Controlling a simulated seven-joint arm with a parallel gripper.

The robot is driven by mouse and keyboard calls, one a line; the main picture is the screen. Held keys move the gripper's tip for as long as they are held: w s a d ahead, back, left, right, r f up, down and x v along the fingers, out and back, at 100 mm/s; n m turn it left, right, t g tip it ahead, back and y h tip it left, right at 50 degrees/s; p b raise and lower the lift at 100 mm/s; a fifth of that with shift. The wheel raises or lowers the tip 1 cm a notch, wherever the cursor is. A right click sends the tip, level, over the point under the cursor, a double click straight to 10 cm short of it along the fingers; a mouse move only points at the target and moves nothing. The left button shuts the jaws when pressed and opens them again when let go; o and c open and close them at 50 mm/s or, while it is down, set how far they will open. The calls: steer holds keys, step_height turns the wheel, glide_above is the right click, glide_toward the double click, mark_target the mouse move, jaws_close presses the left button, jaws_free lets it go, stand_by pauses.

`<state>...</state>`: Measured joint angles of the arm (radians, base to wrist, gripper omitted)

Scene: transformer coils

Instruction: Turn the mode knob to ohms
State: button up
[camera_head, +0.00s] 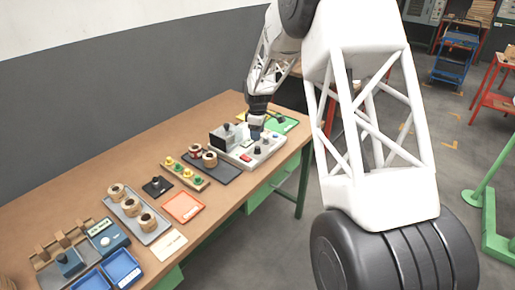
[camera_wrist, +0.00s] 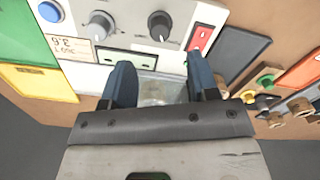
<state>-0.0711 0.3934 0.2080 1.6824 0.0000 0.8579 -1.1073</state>
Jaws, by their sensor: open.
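The grey-white tester unit (camera_head: 262,156) stands near the right end of the bench. In the wrist view its panel (camera_wrist: 133,15) carries a grey knob (camera_wrist: 101,25) and a black knob (camera_wrist: 160,26), both with pointer marks. I cannot tell which is the mode knob, and the labels around them are too small to read. My gripper (camera_wrist: 161,72) is open, with its two blue fingers apart and no knob between them. The knobs lie beyond the fingertips in the wrist view. In the head view my gripper (camera_head: 256,130) is low over the unit.
The panel has a red switch (camera_wrist: 199,37), a blue button (camera_wrist: 49,10) and a number label. A dark tray (camera_head: 222,170), a rack with colored posts (camera_head: 185,174) and a tray of coils (camera_head: 138,216) lie to the left. A green mat (camera_head: 284,124) lies behind.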

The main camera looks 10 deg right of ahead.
mark_target(258, 147)
steer(key=shift+f, duration=0.1)
stand_by(0.3)
steer(key=shift+f, duration=3.8)
steer(key=c, duration=0.9)
